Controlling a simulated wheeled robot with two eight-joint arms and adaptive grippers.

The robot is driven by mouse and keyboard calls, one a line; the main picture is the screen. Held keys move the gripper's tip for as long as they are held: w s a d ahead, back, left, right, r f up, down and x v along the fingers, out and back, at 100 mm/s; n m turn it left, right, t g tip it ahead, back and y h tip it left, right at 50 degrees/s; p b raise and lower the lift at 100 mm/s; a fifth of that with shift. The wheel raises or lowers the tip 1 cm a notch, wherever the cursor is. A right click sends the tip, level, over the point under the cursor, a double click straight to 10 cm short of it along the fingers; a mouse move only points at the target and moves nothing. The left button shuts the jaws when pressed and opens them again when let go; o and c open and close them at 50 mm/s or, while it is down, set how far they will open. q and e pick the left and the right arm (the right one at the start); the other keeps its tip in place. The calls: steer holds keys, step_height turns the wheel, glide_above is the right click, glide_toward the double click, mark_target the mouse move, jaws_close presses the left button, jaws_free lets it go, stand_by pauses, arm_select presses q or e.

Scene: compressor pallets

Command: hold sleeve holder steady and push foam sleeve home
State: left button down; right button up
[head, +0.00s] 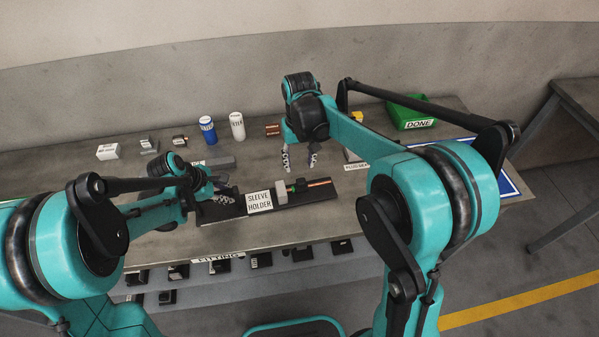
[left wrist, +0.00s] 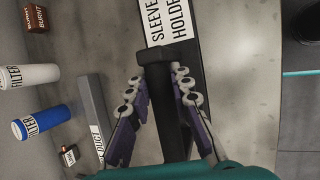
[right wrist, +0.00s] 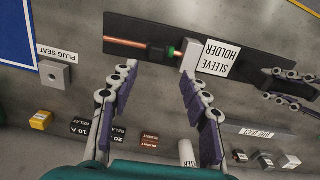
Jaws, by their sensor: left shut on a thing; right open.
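The sleeve holder (head: 237,211) is a long dark board with a white label and a pale grey block (right wrist: 192,57). A copper rod (right wrist: 122,41) lies along it. A short black piece (right wrist: 157,53), seemingly the foam sleeve, sits between the rod and a green ring (right wrist: 171,51) beside the block. My left gripper (head: 223,194) is shut on the dark bar at the holder's left end; the bar shows between its fingers in the left wrist view (left wrist: 160,82). My right gripper (head: 299,162) is open and empty, above and behind the holder. Its fingers (right wrist: 157,74) are apart from the sleeve.
Blue (head: 207,130) and white (head: 237,126) filter cans stand at the back. A grey duct piece (left wrist: 93,105) lies behind the holder. A green DONE bin (head: 409,112) is at the back right, with a plug seat (right wrist: 55,75) nearer. Bare table surrounds the holder.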

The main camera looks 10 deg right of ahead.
step_height(320, 180, up, 3)
steer(key=shift+f, duration=0.15)
stand_by(0.8)
arm_select(q)
steer(key=c, duration=1.3)
jaws_free()
steer(key=v, duration=1.2)
